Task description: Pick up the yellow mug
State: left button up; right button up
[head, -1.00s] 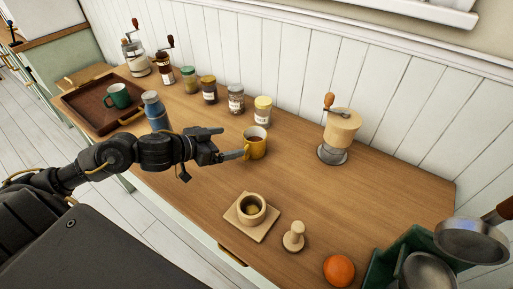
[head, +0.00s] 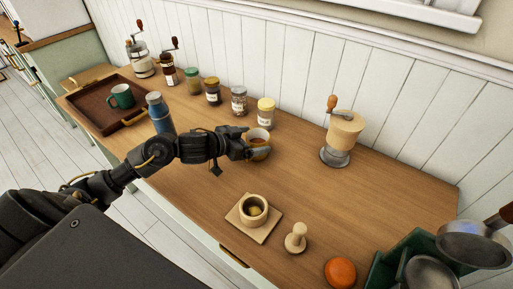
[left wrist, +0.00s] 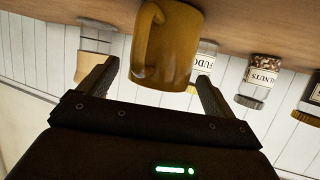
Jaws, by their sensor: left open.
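The yellow mug (head: 258,139) stands on the wooden counter, partly hidden behind my left gripper in the head view. My left gripper (head: 250,148) is right at the mug, its arm coming in from the left. In the left wrist view, the mug (left wrist: 167,48) appears upside down between the two open fingers (left wrist: 155,85), its handle toward the picture's left. The fingers are on either side of the mug's rim end; I cannot tell whether they touch it. My right gripper does not show.
Jars (head: 265,112) stand in a row behind the mug. A blue bottle (head: 159,112) is left of it, by a tray (head: 84,104) with a green mug (head: 121,96). A grinder (head: 341,135) stands right. A mortar (head: 252,209) and pestle (head: 296,238) are in front.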

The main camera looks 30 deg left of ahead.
pick_arm(q)
jog(key=shift+x, duration=1)
jog(key=c, duration=1.2)
jog(key=shift+c, duration=0.3)
jog(key=shift+r, duration=0.15)
